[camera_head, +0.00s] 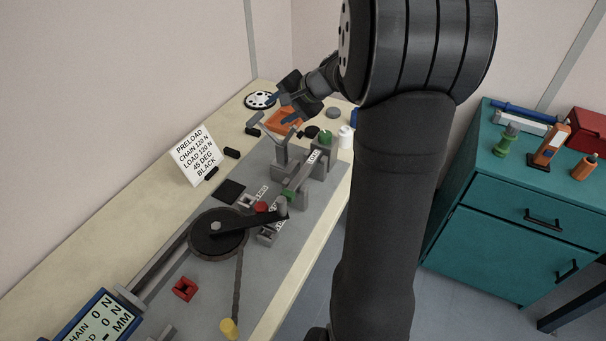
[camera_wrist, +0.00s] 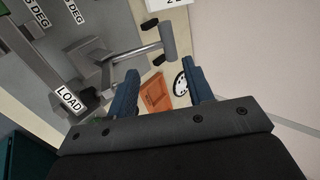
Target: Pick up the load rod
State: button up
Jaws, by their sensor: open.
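A grey bar (camera_head: 299,179) with a white LOAD label lies along the fixture in the head view; I cannot tell whether it is the load rod itself. The LOAD label (camera_wrist: 69,98) also shows at the left of the wrist view. A thin grey rod (camera_wrist: 137,51) with a thicker crosswise grip (camera_wrist: 168,40) runs out from the fixture there. My gripper (camera_head: 287,106) is open and empty above the far end of the bench. In the wrist view its blue fingers (camera_wrist: 160,72) stand apart, with the grip beyond their tips.
An orange tray (camera_head: 284,122) and a white disc with holes (camera_head: 260,100) lie at the bench's far end. A sign (camera_head: 197,154) stands at the left. A black pulley (camera_head: 218,232) and arm occupy the plate's middle. A teal cabinet (camera_head: 500,215) stands right.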

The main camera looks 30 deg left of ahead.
jog(key=t+h, duration=0.3)
jog(key=h, duration=0.6)
send_over(303, 170)
jog(key=s, duration=0.2)
jog(key=f, duration=0.9)
jog(key=shift+d+f, duration=0.1)
jog(key=shift+d, duration=0.2)
jog(key=shift+x, duration=2.95)
jog(key=shift+a, duration=0.1)
grip_shut()
